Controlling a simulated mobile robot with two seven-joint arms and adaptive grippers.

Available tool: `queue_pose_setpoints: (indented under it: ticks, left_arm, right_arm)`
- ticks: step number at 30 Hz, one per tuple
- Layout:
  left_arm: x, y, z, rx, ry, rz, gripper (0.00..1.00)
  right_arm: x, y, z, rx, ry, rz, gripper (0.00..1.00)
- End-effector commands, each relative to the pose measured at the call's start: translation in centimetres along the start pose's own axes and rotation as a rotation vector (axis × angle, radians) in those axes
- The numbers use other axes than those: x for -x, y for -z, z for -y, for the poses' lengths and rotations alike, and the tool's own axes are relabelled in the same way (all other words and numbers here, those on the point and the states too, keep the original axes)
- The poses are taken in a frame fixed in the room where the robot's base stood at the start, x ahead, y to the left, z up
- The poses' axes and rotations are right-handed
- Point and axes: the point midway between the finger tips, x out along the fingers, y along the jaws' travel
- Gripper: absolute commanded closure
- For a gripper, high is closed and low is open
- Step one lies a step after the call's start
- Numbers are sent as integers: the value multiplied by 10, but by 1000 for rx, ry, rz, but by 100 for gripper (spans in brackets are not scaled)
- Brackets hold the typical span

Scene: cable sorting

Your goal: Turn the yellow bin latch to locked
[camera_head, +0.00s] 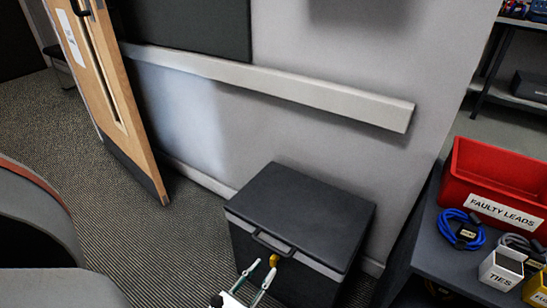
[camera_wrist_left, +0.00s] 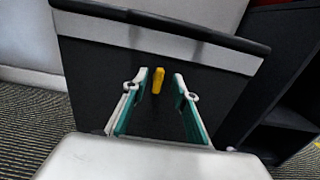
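The bin (camera_head: 302,213) is a dark box with a closed black lid and a pale band under the lid's edge, standing on the floor against the wall. Its yellow latch (camera_head: 273,260) is on the front face. In the left wrist view the latch (camera_wrist_left: 157,80) is a short yellow bar, roughly upright in the picture. My left gripper (camera_head: 262,270) is open in front of the bin. In the left wrist view its fingers (camera_wrist_left: 161,77) stand on either side of the latch, with gaps and no clear contact. My right gripper is not in view.
A dark table (camera_head: 436,249) to the right holds a red bin labelled FAULTY LEADS (camera_head: 490,170), a coiled blue cable (camera_head: 462,230) and a white TIES box (camera_head: 501,270). A wooden door (camera_head: 120,100) stands at the left. Carpet (camera_head: 170,245) is clear left of the bin.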

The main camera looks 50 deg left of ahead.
Motion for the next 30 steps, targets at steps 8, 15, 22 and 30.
queue_pose_setpoints:
  ticks: [8,15,22,30]
  left_arm:
    - [-35,2,0,-3,0,-3,72]
    - [-43,1,0,-3,0,-2,72]
    - [-43,1,0,-3,1,-2,93]
    - [-43,1,0,-6,1,-2,100]
  right_arm:
    - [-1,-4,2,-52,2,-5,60]
    - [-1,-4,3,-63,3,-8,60]
    - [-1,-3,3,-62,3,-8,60]
    - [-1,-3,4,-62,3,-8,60]
